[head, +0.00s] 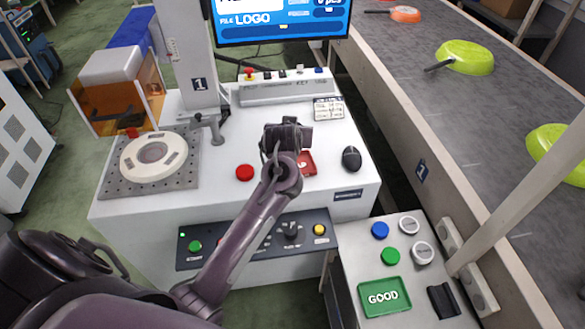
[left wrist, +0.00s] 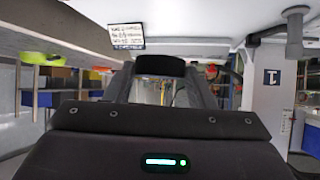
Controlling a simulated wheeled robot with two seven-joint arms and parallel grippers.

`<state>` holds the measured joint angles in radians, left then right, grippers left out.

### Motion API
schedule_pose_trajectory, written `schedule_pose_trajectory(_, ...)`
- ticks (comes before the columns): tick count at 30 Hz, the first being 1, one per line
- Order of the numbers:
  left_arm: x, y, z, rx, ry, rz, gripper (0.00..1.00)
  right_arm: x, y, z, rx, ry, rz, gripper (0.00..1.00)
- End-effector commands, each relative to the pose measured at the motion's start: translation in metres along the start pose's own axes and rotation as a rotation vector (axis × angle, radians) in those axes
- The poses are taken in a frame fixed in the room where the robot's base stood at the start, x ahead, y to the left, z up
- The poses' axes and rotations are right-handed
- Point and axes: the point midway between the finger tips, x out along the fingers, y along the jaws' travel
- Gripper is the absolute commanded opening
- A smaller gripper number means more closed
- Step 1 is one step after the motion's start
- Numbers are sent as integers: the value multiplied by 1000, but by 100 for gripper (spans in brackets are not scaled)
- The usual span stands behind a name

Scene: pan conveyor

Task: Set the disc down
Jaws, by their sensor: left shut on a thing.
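My left gripper (head: 287,135) is above the white workbench (head: 225,211), over the area just behind a small red tray (head: 308,166). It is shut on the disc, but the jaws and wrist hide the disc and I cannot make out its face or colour. In the left wrist view the dark gripper body fills the lower half, with the finger end (left wrist: 160,67) above it. A red disc-like piece (head: 245,172) lies on the bench left of the gripper. My right gripper is not in view.
A round white fixture (head: 174,162) sits on a perforated plate at left. A black mouse (head: 351,158) lies right of the red tray. A side panel holds a green GOOD tray (head: 383,297) and several round pieces. The conveyor (head: 440,110) carries pans.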

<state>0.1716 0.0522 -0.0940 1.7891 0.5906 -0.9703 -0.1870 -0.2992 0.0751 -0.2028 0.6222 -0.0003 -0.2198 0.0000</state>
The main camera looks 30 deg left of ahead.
Motion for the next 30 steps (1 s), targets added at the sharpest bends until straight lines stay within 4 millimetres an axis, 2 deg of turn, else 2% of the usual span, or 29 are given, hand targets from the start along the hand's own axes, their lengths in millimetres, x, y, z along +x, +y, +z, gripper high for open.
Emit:
schedule_pose_trajectory(1,9,0,14,-1,-5,-1,24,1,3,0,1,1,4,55)
schedule_pose_trajectory(3,19,0,29,0,-4,-1,24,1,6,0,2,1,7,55)
schedule_pose_trajectory(9,43,0,63,-1,0,0,24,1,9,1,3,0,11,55)
schedule_pose_trajectory(16,55,0,81,-1,0,0,24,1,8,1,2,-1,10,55)
schedule_pose_trajectory(23,73,0,107,0,0,1,24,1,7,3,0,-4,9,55)
schedule_pose_trajectory(30,76,0,110,-1,4,2,24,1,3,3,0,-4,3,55)
